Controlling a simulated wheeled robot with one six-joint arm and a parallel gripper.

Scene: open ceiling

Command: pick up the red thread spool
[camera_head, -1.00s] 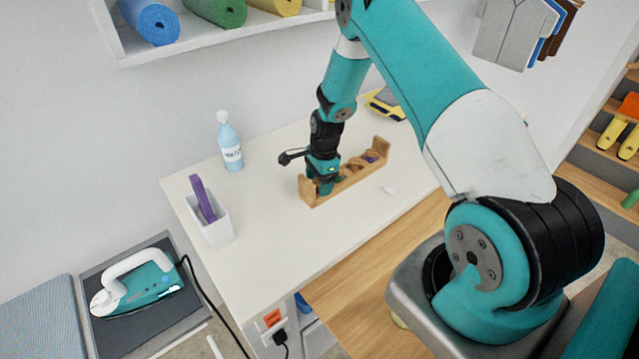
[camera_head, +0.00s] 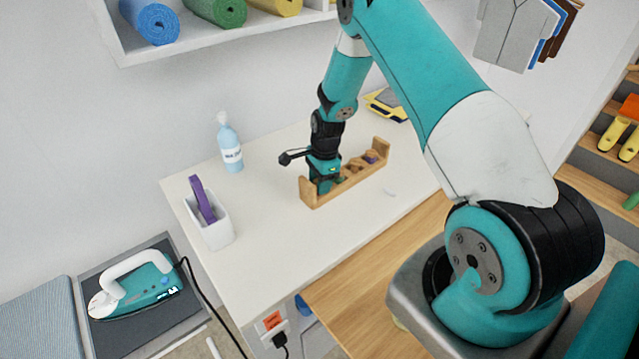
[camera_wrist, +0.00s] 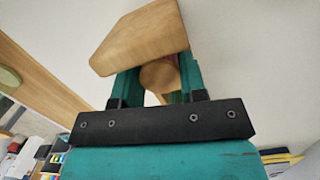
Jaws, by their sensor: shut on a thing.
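My gripper (camera_head: 324,184) is down at the left end of a wooden rack (camera_head: 352,181) on the white table. In the wrist view its two teal fingers (camera_wrist: 159,82) stand on either side of a round wooden spool end (camera_wrist: 158,75) and are shut on it. I take this to be the red thread spool; its thread is mostly hidden. The rack's end wall (camera_wrist: 140,38) is just beyond the fingertips. A dark purple item sits at the rack's right end (camera_head: 372,157).
A blue-labelled bottle (camera_head: 229,145) and a white holder (camera_head: 211,228) with a purple item stand left on the table. A yellow-and-dark object (camera_head: 387,104) is at the back. The table front is clear.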

